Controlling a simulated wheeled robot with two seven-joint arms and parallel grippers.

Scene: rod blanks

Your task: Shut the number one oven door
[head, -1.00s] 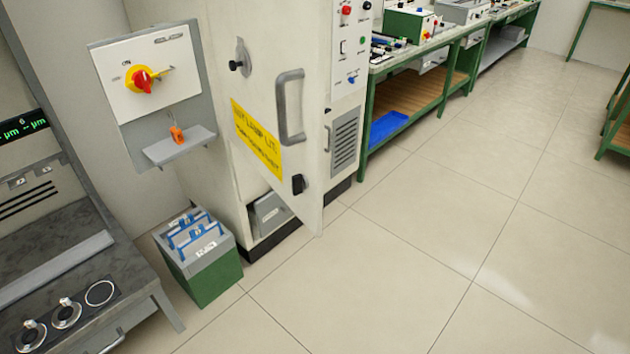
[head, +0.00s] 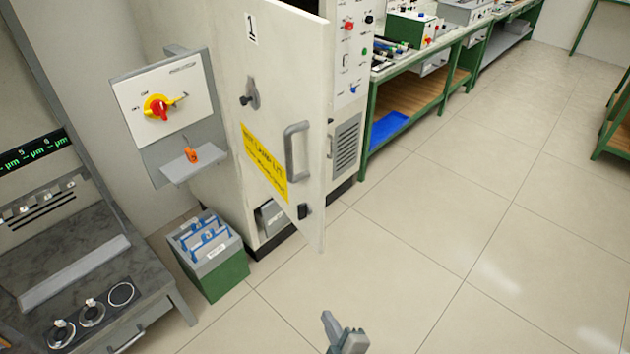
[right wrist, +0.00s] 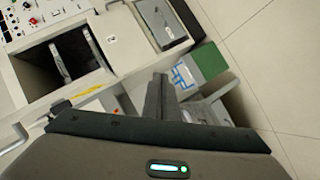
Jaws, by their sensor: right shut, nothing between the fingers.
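The number one oven door (head: 268,112) is a pale panel with a "1" label, a yellow warning sign (head: 263,165) and a grey bar handle (head: 296,152). It stands open, swung out from the oven cabinet (head: 215,192). My right gripper (head: 331,322) is at the bottom of the head view, below and apart from the door. It is shut and empty. In the right wrist view its dark fingers (right wrist: 160,95) show in the middle, and the oven's dark opening (right wrist: 42,72) is at upper left. My left gripper is not in view.
A green box with blue-handled items (head: 224,275) stands on the floor left of the oven. A wall switch panel (head: 160,105) with a red knob is above it. A grey bench (head: 75,275) is at left. The floor (head: 440,250) in front and right is clear.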

